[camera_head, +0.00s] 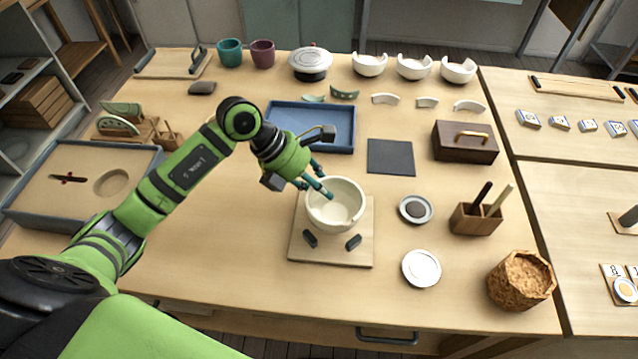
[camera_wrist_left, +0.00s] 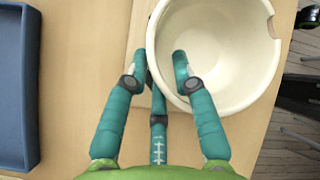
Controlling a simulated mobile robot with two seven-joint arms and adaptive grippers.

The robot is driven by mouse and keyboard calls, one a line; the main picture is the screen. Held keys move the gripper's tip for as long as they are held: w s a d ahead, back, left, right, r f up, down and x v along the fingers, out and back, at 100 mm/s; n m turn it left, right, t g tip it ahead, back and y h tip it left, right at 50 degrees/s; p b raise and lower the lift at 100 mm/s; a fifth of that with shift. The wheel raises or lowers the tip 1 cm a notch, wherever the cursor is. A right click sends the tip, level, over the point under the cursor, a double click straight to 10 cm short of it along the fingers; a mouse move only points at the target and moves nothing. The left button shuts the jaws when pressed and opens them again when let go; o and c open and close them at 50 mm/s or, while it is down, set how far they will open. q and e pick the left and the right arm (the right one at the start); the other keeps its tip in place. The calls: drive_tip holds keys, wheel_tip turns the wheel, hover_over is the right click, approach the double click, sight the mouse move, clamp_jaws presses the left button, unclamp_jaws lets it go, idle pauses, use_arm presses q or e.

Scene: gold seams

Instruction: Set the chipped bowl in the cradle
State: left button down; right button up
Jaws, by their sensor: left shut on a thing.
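The chipped bowl (camera_head: 344,209) is cream white, with a notch in its rim that shows in the left wrist view (camera_wrist_left: 237,50). My left gripper (camera_head: 322,187) is shut on the bowl's back left rim, with teal fingers inside and outside the wall, also seen in the left wrist view (camera_wrist_left: 160,75). The bowl hides the middle of the cradle. My right gripper is not in view.
A blue tray (camera_head: 345,149) and a dark mat (camera_head: 391,157) lie behind. A small dish (camera_head: 415,209), a white plate (camera_head: 421,268) and a wooden tool holder (camera_head: 478,219) stand to the right. Three other chipped bowls (camera_head: 413,68) stand at the back.

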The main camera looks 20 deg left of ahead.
use_arm(q)
drive_tip(key=shift+f+b, duration=0.9)
drive_tip(key=shift+b, duration=0.05)
idle(1.6)
drive_tip(key=c, duration=0.9)
unclamp_jaws()
drive_tip(key=shift+c, duration=0.2)
drive_tip(key=o, duration=0.5)
drive_tip(key=shift+o, duration=0.2)
drive_tip(key=shift+r+p, duration=2.05)
drive_tip(key=shift+r, duration=1)
